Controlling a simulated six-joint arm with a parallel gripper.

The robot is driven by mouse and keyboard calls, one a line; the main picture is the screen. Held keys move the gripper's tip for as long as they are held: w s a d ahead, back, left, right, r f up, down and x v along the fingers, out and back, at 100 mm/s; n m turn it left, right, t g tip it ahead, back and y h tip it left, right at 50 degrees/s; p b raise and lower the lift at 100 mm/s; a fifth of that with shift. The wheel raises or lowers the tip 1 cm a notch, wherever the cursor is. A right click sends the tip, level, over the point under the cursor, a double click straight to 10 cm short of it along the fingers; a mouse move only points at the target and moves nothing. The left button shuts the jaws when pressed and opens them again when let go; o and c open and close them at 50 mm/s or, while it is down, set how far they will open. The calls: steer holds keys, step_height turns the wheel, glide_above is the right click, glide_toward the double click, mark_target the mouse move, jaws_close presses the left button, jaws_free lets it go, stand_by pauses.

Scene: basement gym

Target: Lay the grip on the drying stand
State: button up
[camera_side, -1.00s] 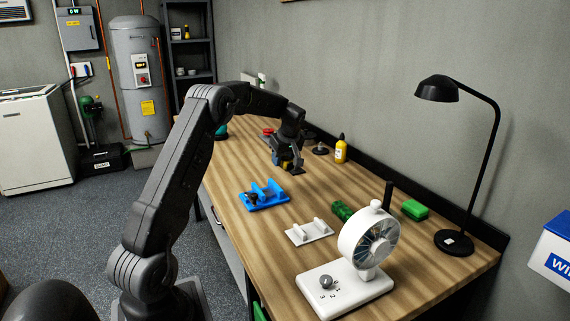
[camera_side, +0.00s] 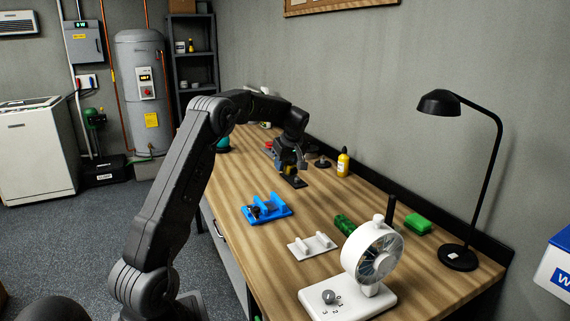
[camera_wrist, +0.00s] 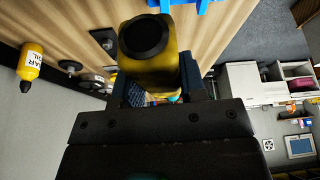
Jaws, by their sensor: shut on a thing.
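My gripper (camera_side: 291,166) is shut on a yellow, rounded piece with a black round end, which looks like the grip (camera_wrist: 150,68). In the wrist view the grip fills the space between the jaws, its black end towards the top. In the side view it is small and partly hidden by the jaws, above a flat black plate (camera_side: 295,182). A white stand with two raised supports (camera_side: 313,246) is empty, nearer the camera. A blue stand (camera_side: 268,209) holds a small dark part. I cannot tell which is the drying stand.
A yellow bottle (camera_side: 343,163) and a black disc (camera_side: 322,162) stand by the wall. A green ribbed cylinder (camera_side: 344,224), a green block (camera_side: 418,223), a white fan (camera_side: 371,251) and a black lamp (camera_side: 457,257) are at the right. Bare wood separates the gripper from both stands.

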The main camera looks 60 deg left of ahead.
steer(key=d+f+n+g+h, duration=0.3)
steer(key=d+n+g+h, duration=0.1)
steer(key=d+n, duration=1.2)
steer(key=s+d, duration=0.1)
steer(key=d, duration=0.3)
steer(key=shift+f+n, duration=0.2)
steer(key=shift+n, duration=0.2)
steer(key=shift+f, duration=3.55)
steer(key=shift+f, duration=0.2)
steer(key=shift+f, duration=0.7)
steer(key=shift+f, duration=0.35)
steer(key=shift+f, duration=0.15)
steer(key=o, duration=1)
